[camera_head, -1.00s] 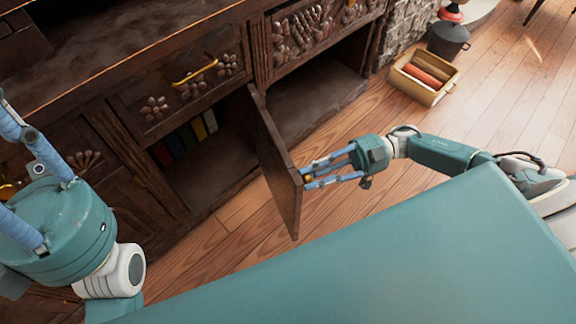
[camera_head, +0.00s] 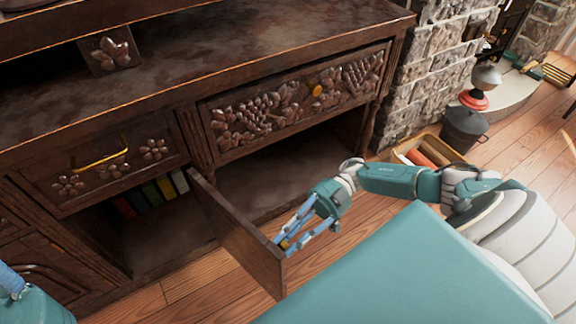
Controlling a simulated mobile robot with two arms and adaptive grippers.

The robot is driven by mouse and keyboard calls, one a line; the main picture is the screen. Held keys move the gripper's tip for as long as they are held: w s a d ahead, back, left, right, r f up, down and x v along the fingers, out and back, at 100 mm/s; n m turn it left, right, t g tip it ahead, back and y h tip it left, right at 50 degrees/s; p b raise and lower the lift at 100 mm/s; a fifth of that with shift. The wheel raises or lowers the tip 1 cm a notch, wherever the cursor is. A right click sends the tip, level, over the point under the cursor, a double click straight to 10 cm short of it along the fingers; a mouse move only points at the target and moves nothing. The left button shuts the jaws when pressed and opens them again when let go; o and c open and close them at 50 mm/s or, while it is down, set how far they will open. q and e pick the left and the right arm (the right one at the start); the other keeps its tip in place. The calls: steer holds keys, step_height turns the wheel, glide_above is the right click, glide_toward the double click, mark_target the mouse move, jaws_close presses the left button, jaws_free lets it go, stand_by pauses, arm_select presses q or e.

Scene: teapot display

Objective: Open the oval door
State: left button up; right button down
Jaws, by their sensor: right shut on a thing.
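A dark wooden cabinet door (camera_head: 238,240) stands swung open, out from the lower cabinet. I see it nearly edge-on; its carved front and any oval shape cannot be made out. My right gripper (camera_head: 284,243) is at the door's free edge, shut on a small yellowish knob (camera_head: 285,245) largely hidden by the fingers. The open compartment (camera_head: 165,235) behind the door shows a row of coloured books (camera_head: 150,195). My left gripper (camera_head: 12,282) shows only in part at the bottom left corner; its fingertips are out of view.
A drawer with a yellow handle (camera_head: 100,158) sits above the compartment. An open shelf space (camera_head: 285,175) lies right of the door. A yellow crate (camera_head: 425,140) and a dark pot (camera_head: 464,125) stand on the floor by the stone wall (camera_head: 430,75).

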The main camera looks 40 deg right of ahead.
steer(key=shift+w+r, duration=0.1)
steer(key=shift+r, duration=0.25)
steer(key=c, duration=1.5)
jaws_free()
steer(key=shift+f, duration=0.1)
steer(key=shift+d, duration=0.25)
steer(key=d, duration=0.3)
steer(key=w+d, duration=0.1)
steer(key=d, duration=0.2)
steer(key=shift+w+d, duration=0.2)
steer(key=shift+d, duration=0.2)
